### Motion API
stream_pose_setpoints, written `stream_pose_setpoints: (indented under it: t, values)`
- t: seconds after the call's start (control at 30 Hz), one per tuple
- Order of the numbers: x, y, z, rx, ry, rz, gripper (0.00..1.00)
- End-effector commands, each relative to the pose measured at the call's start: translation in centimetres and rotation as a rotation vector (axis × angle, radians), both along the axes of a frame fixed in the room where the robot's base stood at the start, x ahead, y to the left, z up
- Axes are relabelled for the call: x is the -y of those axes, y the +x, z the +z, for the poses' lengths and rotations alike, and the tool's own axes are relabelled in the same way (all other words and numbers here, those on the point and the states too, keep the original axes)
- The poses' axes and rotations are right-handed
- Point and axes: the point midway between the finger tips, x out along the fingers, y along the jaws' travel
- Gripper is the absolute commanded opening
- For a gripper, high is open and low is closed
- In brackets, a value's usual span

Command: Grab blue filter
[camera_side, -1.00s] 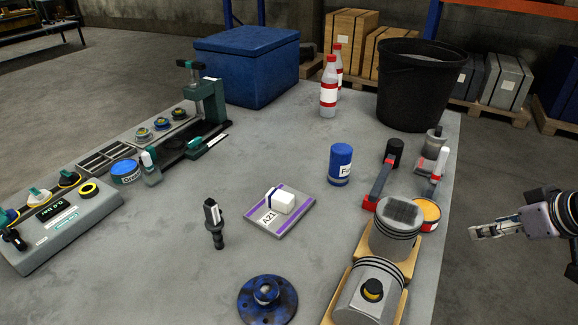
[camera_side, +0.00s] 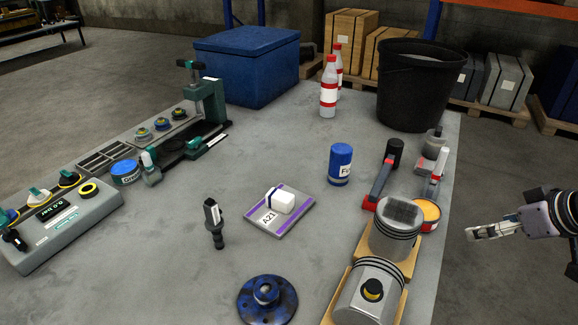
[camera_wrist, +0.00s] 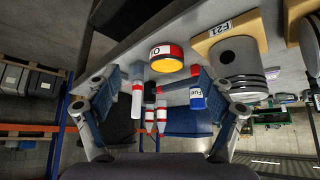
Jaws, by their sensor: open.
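The blue filter (camera_side: 340,164) is a blue cylinder with a white label. It stands upright on the table, right of centre in the side view. In the wrist view the blue filter (camera_wrist: 197,97) shows small and upside down, beyond my right finger. My gripper (camera_side: 470,234) is off the table's right edge in the side view, well apart from the filter. In the wrist view my gripper (camera_wrist: 160,100) has its two fingers spread wide, with nothing held between them.
Pistons on wooden stands (camera_side: 397,228), a red clamp-like tool (camera_side: 380,180) and a yellow-topped can (camera_side: 426,214) stand between my gripper and the filter. A black bucket (camera_side: 414,85) and red-and-white bottles (camera_side: 328,92) are behind.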

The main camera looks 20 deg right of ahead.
Motion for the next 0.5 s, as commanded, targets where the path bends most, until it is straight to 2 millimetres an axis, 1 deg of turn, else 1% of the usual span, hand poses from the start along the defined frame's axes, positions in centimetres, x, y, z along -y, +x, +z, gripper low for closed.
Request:
stream_pose_setpoints:
  t: [0.07, 0.17, 0.27, 0.3, 0.47, 0.5]
  values:
    - [-0.1, 0.6, 0.6, -0.006, -0.025, 0.035, 0.82]
    - [-0.5, 2.1, 2.0, -0.021, -0.096, 0.136, 0.82]
    - [-1.0, 4.4, 3.8, -0.047, -0.206, 0.293, 0.82]
    - [-1.3, 5.4, 4.6, -0.058, -0.253, 0.362, 0.82]
    - [-2.6, 9.7, 6.9, -0.103, -0.438, 0.644, 0.82]
    - [-3.0, 10.9, 7.3, -0.114, -0.485, 0.716, 0.82]
